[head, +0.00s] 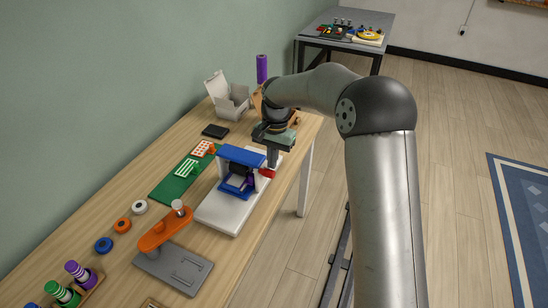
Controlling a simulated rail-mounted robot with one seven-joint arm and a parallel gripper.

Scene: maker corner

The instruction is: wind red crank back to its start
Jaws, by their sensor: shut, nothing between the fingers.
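The red crank (267,173) sticks out from the right side of a blue frame (240,156) on a white base (219,212). Blue parts and a dark block show inside the frame. My gripper (272,163) points down just above and behind the crank, with its fingers together and nothing visible between them. Its fingertips are close to the crank; I cannot tell whether they touch it. My gripper partly hides the crank's far side, and the crank's exact angle is too small to read.
Left of the base lies a green mat (172,188) with small parts. An orange-armed grey device (175,268) stands in front. An open white box (229,98), a black box (215,131) and a purple cylinder (262,69) are behind. The table's right edge runs close beside the base.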

